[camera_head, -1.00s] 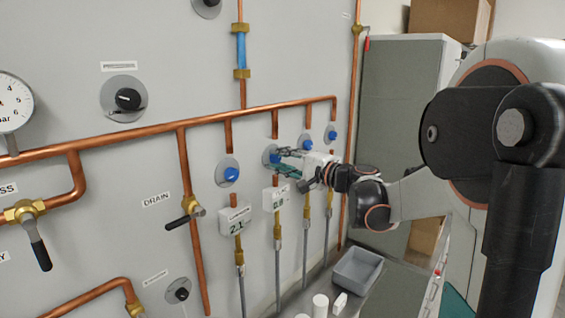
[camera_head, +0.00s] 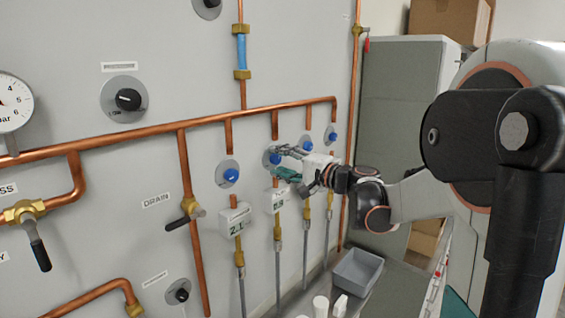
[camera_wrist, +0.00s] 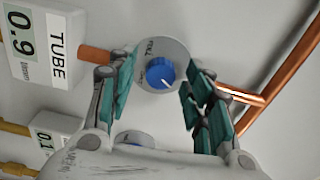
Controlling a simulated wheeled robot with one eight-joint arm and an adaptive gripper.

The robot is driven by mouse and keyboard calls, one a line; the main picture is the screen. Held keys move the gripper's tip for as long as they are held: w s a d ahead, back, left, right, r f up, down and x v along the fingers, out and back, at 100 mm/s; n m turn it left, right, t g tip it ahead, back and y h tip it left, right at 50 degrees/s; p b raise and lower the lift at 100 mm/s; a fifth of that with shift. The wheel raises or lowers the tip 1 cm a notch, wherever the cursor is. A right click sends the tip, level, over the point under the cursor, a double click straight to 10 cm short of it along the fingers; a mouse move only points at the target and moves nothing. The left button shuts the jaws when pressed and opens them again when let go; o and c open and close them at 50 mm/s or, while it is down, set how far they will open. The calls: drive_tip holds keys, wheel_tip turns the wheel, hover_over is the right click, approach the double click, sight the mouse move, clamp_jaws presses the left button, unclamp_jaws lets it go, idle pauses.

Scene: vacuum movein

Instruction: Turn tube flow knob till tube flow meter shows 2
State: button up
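The tube flow knob is a blue knob (camera_wrist: 161,73) with a white pointer line on a round grey plate. It also shows in the head view (camera_head: 274,158), partly behind the fingers. The meter labelled TUBE (camera_wrist: 35,40) reads 0.9 in the wrist view; in the head view this white meter (camera_head: 277,200) hangs below the knob, its digits too small to read surely. My gripper (camera_wrist: 163,68) is open, with teal finger pads on both sides of the knob and visible gaps to it. In the head view my gripper (camera_head: 283,161) is at the panel.
Other blue knobs (camera_head: 230,175) (camera_head: 308,146) flank this one, with a 2.1 meter (camera_head: 236,219) to the left. Copper pipes (camera_head: 255,113) run along the panel. A grey bin (camera_head: 357,272) and white containers stand on the surface below.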

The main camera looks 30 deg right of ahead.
drive_tip(key=v, duration=1.2)
idle(0.5)
